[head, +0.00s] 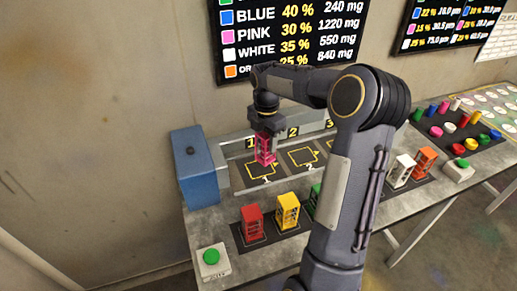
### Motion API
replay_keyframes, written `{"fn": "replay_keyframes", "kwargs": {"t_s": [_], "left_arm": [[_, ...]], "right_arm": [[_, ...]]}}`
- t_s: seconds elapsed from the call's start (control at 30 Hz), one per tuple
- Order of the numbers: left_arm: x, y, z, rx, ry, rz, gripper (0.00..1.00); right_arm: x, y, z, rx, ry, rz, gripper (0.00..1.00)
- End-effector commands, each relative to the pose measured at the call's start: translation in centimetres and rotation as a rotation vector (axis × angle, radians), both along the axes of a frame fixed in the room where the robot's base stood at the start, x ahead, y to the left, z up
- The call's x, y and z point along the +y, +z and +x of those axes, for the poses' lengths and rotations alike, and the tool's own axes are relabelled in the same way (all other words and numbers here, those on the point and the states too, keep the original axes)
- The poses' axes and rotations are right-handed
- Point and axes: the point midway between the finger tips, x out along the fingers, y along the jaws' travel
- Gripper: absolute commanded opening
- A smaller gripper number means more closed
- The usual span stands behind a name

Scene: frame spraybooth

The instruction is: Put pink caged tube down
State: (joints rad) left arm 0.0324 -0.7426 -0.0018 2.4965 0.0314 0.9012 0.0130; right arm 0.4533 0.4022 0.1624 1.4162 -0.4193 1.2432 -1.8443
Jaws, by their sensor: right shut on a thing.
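The pink caged tube (265,150) is upright in the jaws of my right gripper (267,133), which comes down on it from above. The tube is over the back part of the yellow outlined square marked 1 (260,172) on the grey station. I cannot tell whether its base touches the surface. My right arm crosses the middle of the view and hides part of the station and table. My left gripper is not in view.
Red (252,223) and yellow (288,211) caged tubes stand on a dark mat in front, a green one (316,195) partly hidden. White (400,170) and orange (425,161) ones stand right. A blue box (192,170) flanks the station. Square 2 (303,157) is empty.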

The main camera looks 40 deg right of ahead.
Motion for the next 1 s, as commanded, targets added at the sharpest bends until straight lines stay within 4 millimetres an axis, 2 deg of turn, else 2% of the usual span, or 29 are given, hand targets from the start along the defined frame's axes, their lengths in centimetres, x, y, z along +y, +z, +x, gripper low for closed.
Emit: {"fn": "replay_keyframes", "kwargs": {"t_s": [0.1,0.3,0.5,0.7,1.0], "left_arm": [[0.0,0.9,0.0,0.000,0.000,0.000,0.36],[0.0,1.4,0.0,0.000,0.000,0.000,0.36],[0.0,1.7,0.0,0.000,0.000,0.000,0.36],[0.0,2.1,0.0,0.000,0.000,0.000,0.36],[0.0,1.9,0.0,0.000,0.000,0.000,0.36]], "right_arm": [[-0.5,-2.3,1.7,0.006,0.001,0.002,0.14],[-1.2,-4.7,3.6,0.001,-0.001,0.001,0.14],[-1.4,-5.8,4.4,0.003,-0.001,0.001,0.14],[-1.4,-8.5,4.3,0.004,0.001,0.000,0.14],[-1.4,-8.9,4.3,0.001,0.000,0.000,0.14]]}}
